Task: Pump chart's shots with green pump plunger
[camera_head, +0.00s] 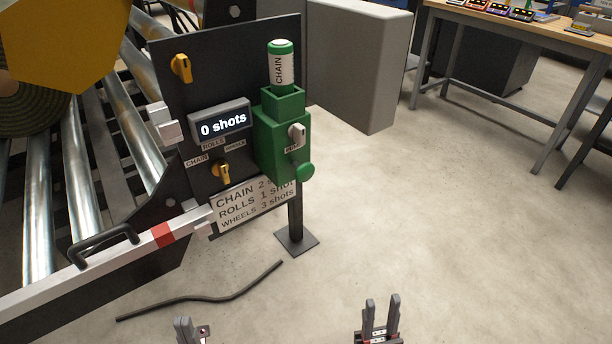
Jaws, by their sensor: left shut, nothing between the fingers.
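The green pump (283,145) is mounted at the right edge of a dark panel (165,85). A green-capped canister (281,65) labelled CHAIN stands upright in its top. A round green knob (304,171), apparently the plunger, sticks out low on the pump, below a light grey knob (297,135). The display (221,119) reads "0 shots". The chart (252,206) reads CHAIN 2, ROLLS 1 shot, WHEELS 3 shots, partly covered by the pump. My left gripper (186,328) is shut and empty at the bottom edge. My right gripper (381,312) is open and empty, right of it. Both are apart from the pump.
A yellow selector (222,172) sits among CHAIN, ROLLS and WHEELS labels; another yellow knob (181,68) is higher. A dark hose (205,299) lies on the floor. A roller frame (90,270) fills the left. A grey partition (355,60) stands behind; floor at right is clear.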

